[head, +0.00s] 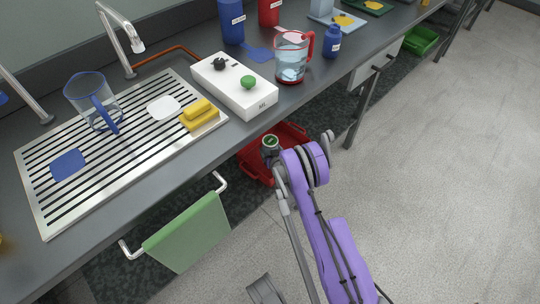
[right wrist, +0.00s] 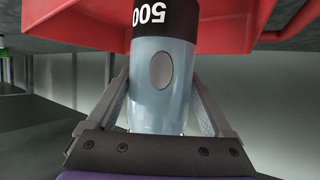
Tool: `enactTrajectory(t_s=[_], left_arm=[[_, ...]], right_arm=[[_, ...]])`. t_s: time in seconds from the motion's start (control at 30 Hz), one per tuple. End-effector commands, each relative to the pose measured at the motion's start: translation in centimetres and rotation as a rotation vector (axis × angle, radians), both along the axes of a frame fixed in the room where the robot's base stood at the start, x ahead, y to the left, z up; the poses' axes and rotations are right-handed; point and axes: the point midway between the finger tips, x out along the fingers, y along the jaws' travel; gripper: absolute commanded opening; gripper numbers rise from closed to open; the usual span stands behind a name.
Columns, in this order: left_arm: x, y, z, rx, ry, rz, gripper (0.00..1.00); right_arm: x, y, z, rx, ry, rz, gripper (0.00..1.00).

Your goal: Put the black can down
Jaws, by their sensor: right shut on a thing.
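The can (right wrist: 158,85) has a pale grey-blue body and a black band with an upside-down "500" in the right wrist view. Its round end with a green centre (head: 270,141) shows in the head view. My right gripper (right wrist: 158,95) is shut on it, one finger on each side. A red crate (head: 257,166) lies below the counter's front edge; the can's end overlaps it in the head view. In the right wrist view the red crate (right wrist: 90,28) is behind the can's banded end. Whether they touch is unclear. My left gripper is not in view.
Above the crate runs the counter (head: 300,102), with a white box (head: 235,90), a red-handled jug (head: 291,60) and a steel drainer (head: 100,160). A green towel (head: 190,232) hangs on a front rail. The grey floor (head: 450,180) at right is clear.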

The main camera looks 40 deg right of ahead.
Motion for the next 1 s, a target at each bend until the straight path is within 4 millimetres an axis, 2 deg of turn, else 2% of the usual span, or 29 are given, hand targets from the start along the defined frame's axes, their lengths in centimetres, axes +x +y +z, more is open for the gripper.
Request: enactTrajectory(t_s=[0.27, 0.67, 0.7, 0.77, 1.0], left_arm=[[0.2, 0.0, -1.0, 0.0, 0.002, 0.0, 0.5], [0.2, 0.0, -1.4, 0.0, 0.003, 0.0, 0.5], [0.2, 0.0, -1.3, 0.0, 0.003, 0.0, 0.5], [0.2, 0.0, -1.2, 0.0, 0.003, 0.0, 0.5], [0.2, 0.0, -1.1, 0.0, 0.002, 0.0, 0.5]], right_arm=[[0.0, 0.0, -3.4, -0.002, -0.001, 0.0, 0.0], [0.0, 0.0, -3.9, -0.001, -0.001, 0.0, 0.0], [0.0, 0.0, -3.9, -0.001, 0.0, 0.0, 0.93], [0.0, 0.0, -3.8, 0.0, 0.0, 0.0, 1.0], [0.0, 0.0, -3.7, 0.0, 0.0, 0.0, 1.0]])
